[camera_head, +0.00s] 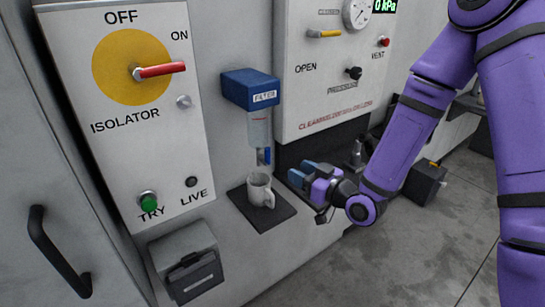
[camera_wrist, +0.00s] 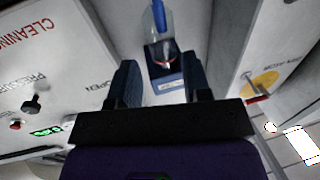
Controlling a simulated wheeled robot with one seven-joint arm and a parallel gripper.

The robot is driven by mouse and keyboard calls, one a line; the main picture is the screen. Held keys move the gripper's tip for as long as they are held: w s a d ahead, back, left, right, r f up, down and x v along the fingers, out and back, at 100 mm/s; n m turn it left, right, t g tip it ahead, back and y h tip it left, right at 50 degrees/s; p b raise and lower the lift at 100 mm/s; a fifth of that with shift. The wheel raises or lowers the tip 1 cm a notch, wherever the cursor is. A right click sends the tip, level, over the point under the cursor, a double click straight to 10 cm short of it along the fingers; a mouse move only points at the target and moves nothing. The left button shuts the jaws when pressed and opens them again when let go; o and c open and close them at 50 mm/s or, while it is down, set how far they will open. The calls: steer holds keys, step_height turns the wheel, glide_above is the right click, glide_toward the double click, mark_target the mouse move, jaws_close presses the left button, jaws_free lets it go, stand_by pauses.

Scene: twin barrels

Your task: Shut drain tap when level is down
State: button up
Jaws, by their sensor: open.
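The filter (camera_head: 250,88) has a blue head and a clear bowl (camera_head: 259,127) below it. A small blue drain tap (camera_head: 266,156) hangs at the bowl's bottom, its lever pointing roughly down. I cannot make out the liquid level. A white mug (camera_head: 260,188) stands upright under the tap. My gripper (camera_head: 300,176) is open and empty, to the right of the mug and apart from the tap. In the upside-down wrist view the filter (camera_wrist: 168,84) lies beyond my open gripper (camera_wrist: 160,73), with the blue tap lever (camera_wrist: 158,15) at the top edge.
The mug stands on a black mat (camera_head: 278,216). The isolator panel (camera_head: 110,165), with its red handle, is to the left. A pressure panel (camera_head: 300,90) with a gauge reading 0 kPa is to the right. A grey box (camera_head: 185,262) projects at lower left.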

steer(key=x, duration=1)
steer(key=shift+w+a, duration=0.2)
jaws_close()
